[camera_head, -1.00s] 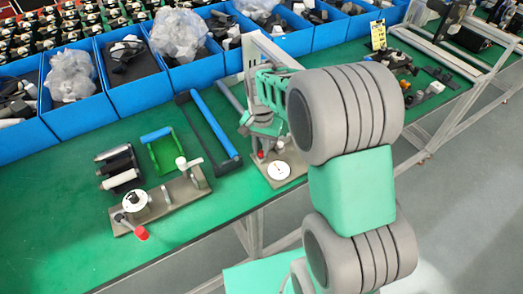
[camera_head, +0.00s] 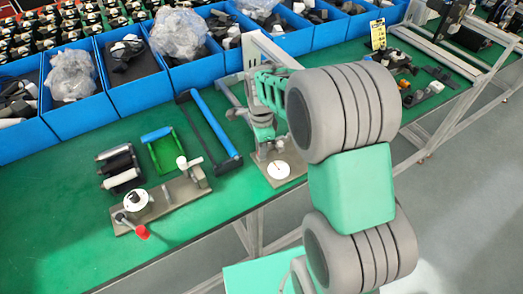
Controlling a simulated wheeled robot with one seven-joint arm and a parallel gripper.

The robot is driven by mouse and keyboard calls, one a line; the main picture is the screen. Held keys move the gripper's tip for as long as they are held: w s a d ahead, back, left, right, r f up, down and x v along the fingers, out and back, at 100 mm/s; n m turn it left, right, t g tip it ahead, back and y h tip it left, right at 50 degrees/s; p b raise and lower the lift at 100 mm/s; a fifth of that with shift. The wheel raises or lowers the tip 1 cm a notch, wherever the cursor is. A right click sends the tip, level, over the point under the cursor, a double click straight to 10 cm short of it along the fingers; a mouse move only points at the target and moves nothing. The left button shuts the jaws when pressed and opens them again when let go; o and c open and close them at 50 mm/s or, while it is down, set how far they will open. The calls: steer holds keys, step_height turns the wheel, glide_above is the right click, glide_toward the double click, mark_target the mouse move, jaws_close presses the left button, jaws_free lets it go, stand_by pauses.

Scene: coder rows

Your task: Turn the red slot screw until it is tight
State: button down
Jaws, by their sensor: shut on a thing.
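My gripper (camera_head: 264,140) hangs from the green wrist above the right-hand metal fixture (camera_head: 291,178) on the green bench. It points down at the back part of that fixture, behind a white disc (camera_head: 279,170). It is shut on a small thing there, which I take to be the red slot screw. The fingers and wrist hide the screw, so I cannot see its slot or how deep it sits. The white disc lies flat and clear of the fingers.
A similar fixture to the left has a white dial (camera_head: 137,199) and a red knob (camera_head: 140,232). A blue-and-black frame (camera_head: 208,125) lies left of my gripper. Blue bins (camera_head: 75,108) line the back. The green bench top (camera_head: 60,225) is clear at the front left.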

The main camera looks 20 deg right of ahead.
steer(key=c, duration=1.4)
jaws_free()
steer(key=shift+c, duration=0.2)
steer(key=n, duration=1.5)
steer(key=shift+p, duration=0.35)
steer(key=n, duration=0.5)
steer(key=shift+n, duration=0.3)
